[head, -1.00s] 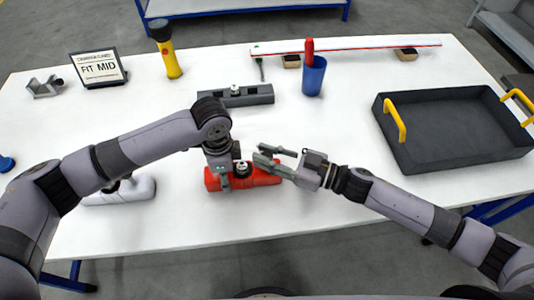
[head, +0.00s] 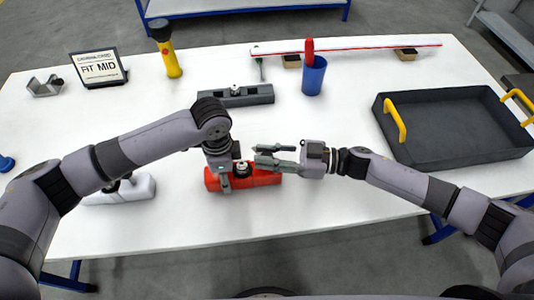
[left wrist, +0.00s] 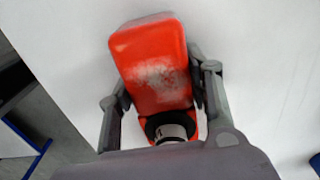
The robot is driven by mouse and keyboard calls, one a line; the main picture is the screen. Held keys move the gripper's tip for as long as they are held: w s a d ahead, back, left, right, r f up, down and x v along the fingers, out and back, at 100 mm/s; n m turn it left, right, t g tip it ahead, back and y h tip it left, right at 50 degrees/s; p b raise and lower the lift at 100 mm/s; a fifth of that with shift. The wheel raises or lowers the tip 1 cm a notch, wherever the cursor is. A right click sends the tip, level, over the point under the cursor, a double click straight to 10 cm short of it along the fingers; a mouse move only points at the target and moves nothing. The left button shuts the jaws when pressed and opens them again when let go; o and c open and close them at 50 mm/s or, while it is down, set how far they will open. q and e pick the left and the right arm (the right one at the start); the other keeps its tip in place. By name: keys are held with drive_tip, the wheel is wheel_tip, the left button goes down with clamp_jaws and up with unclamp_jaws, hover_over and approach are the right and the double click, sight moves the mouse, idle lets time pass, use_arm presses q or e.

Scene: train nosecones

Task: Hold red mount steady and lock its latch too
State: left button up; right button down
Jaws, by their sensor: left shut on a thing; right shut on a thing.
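The red mount (head: 262,179) lies on the white table near its front edge. A dark round fitting (head: 241,169) sits on its top. My left gripper (head: 223,180) comes down from above and is shut on the mount, one finger on each side of the red body in the left wrist view (left wrist: 150,65). My right gripper (head: 260,156) reaches in from the right, with its fingertips at the mount's far side, close to the fitting. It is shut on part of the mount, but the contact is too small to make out. I cannot tell the latch's position.
A white mount (head: 135,190) lies to the left, partly behind my left arm. A grey mount (head: 236,97) lies behind. A black tray with yellow handles (head: 450,159) stands at the right. A blue cup (head: 314,77), yellow flashlight (head: 170,62) and sign (head: 98,68) stand further back.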

drive_tip(key=n+g, duration=0.3)
drive_tip(key=g, duration=0.2)
drive_tip(key=n+g+h, duration=0.1)
drive_tip(key=n+g, duration=0.2)
drive_tip(key=g, duration=0.2)
drive_tip(key=shift+w+a, duration=0.1)
drive_tip(key=shift+a, duration=0.05)
drive_tip(key=shift+n+g+h, duration=0.9)
drive_tip(key=shift+n+g, duration=0.3)
drive_tip(key=shift+g, duration=0.1)
drive_tip(key=shift+s+f+n+g+h, duration=0.3)
drive_tip(key=shift+n+g+h, duration=0.35)
drive_tip(key=shift+g, duration=0.25)
drive_tip(key=shift+h, duration=0.25)
drive_tip(key=shift+w+r+n+g, duration=0.15)
drive_tip(key=shift+r+n+g, duration=0.1)
drive_tip(key=shift+n+g, duration=0.15)
drive_tip(key=c, duration=1.4)
unclamp_jaws()
drive_tip(key=shift+d+r, duration=0.1)
drive_tip(key=shift+d, duration=0.1)
drive_tip(key=shift+o, duration=0.2)
drive_tip(key=shift+r, duration=0.1)
